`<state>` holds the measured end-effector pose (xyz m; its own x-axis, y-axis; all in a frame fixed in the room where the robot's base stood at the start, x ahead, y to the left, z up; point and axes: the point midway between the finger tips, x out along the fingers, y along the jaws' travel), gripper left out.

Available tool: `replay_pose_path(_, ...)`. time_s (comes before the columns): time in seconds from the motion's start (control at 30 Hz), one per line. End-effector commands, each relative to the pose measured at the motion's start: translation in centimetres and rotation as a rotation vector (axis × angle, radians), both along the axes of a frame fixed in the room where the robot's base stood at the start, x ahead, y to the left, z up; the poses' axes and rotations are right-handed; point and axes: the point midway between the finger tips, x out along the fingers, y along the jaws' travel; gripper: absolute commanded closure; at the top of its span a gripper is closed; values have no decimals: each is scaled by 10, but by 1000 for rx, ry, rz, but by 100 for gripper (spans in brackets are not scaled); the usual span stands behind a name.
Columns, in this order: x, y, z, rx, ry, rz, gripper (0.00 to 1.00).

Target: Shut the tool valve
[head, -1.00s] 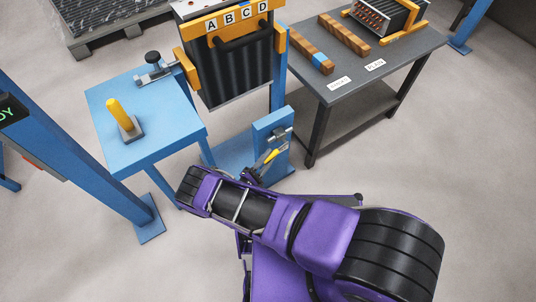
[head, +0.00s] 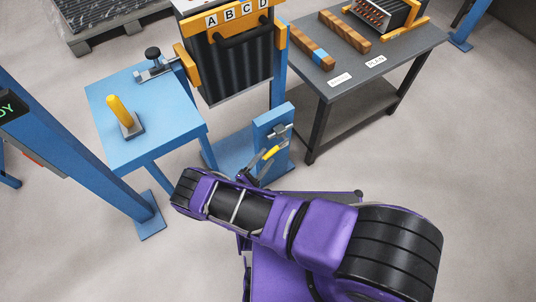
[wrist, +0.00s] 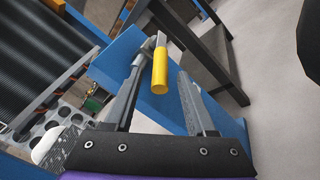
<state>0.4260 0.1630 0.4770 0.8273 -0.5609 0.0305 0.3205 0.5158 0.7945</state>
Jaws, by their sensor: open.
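The tool valve is a small metal fitting (head: 278,131) on the face of a low blue post (head: 270,120), with a yellow-gripped lever (head: 271,152) slanting down to the left in the head view. In the wrist view the yellow lever (wrist: 160,73) appears between the finger ends of my gripper (wrist: 166,66). The fingers are apart, with a gap on the lever's right. I cannot tell whether the left finger touches it. In the head view my gripper (head: 255,172) is just below and left of the lever, partly hidden by my arm.
A blue table (head: 150,100) with an upright yellow handle (head: 118,111) stands left. A black finned unit (head: 235,70) labelled A B C D hangs behind the post. A dark table (head: 400,60) with wooden blocks stands right. Blue frame posts flank the space; open floor lies right.

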Motion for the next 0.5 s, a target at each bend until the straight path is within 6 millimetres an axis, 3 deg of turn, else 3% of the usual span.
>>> replay_pose_path(0.5,-101,69,-4,1,1,3,44)
